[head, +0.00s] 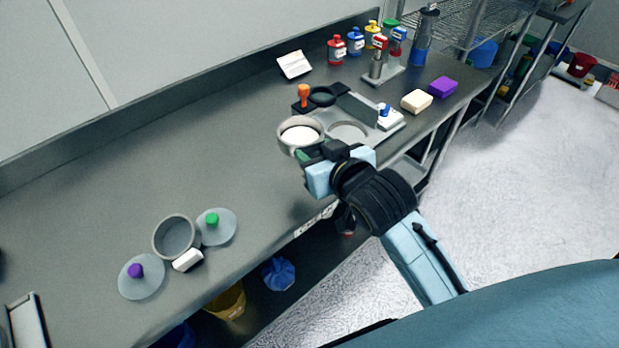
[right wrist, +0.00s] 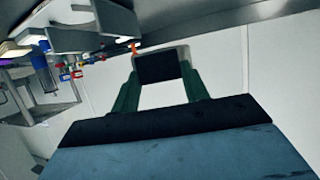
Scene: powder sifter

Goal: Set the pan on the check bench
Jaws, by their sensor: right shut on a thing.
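A round grey pan (head: 286,146) with white contents is at the front end of my right gripper (head: 318,153), above the long grey steel bench (head: 110,190). My right gripper is shut on the pan. In the right wrist view, the green fingers (right wrist: 157,90) close on a dark block (right wrist: 158,68), seemingly the pan's handle. The pan is near the left edge of a grey plate (head: 372,143) with a round recess. I cannot tell whether it touches anything below. My left gripper is not in view.
On the bench at lower left are an empty grey pan (head: 175,238), a clear lid with a green knob (head: 217,230), another with a purple knob (head: 142,278), and a white block (head: 188,260). Several coloured bottles (head: 355,42) stand at the back right. The middle bench is clear.

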